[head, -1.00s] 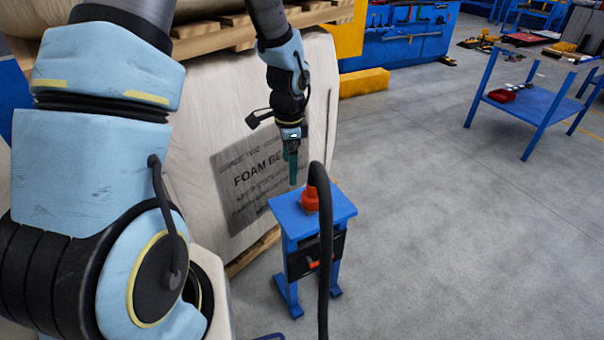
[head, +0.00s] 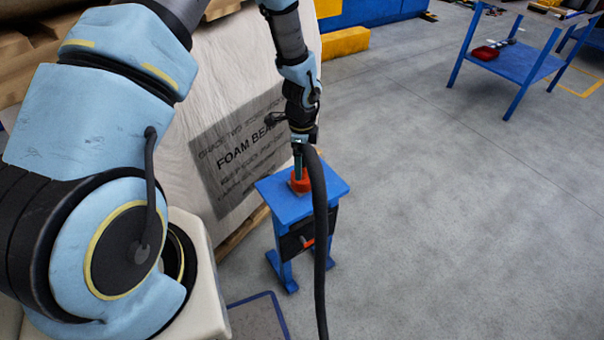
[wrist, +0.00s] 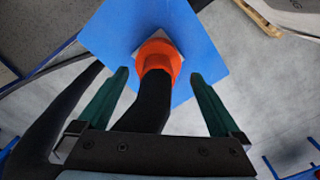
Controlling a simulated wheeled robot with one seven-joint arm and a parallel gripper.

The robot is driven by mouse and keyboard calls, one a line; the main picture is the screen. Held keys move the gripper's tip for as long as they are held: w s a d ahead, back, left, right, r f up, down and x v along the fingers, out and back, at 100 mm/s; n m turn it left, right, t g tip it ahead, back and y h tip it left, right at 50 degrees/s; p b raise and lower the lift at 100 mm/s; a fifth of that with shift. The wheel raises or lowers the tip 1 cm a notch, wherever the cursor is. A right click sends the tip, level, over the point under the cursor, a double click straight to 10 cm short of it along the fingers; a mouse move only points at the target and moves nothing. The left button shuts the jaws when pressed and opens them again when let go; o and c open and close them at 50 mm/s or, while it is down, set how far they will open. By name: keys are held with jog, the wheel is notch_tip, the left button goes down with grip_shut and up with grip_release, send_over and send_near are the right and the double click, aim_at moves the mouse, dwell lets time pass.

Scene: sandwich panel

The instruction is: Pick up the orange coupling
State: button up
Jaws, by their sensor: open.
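The orange coupling (head: 300,181) sits on the blue stand's top (head: 329,186), with a thick black hose (head: 320,230) rising from it and arching down in front of the stand. In the wrist view the coupling (wrist: 158,57) lies ahead of the fingertips, about midway between them. My gripper (wrist: 160,74) is open, its two green fingers apart on either side of the hose. In the head view my gripper (head: 298,168) points down just above or at the coupling. The hose partly hides the gripper and coupling there, so contact cannot be told.
A large wrapped foam block (head: 225,110) on a pallet stands close behind and left of the stand. The hose hangs in front of the stand. A blue table (head: 520,62) with a red item stands at the back right. The floor on the right is clear.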

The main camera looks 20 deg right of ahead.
aim_at(303, 186)
jog(key=shift+s+f+p, duration=0.2)
jog(key=shift+f+p, duration=0.45)
jog(key=shift+f, duration=1.65)
jog(key=shift+c, duration=0.2)
jog(key=c, duration=1.2)
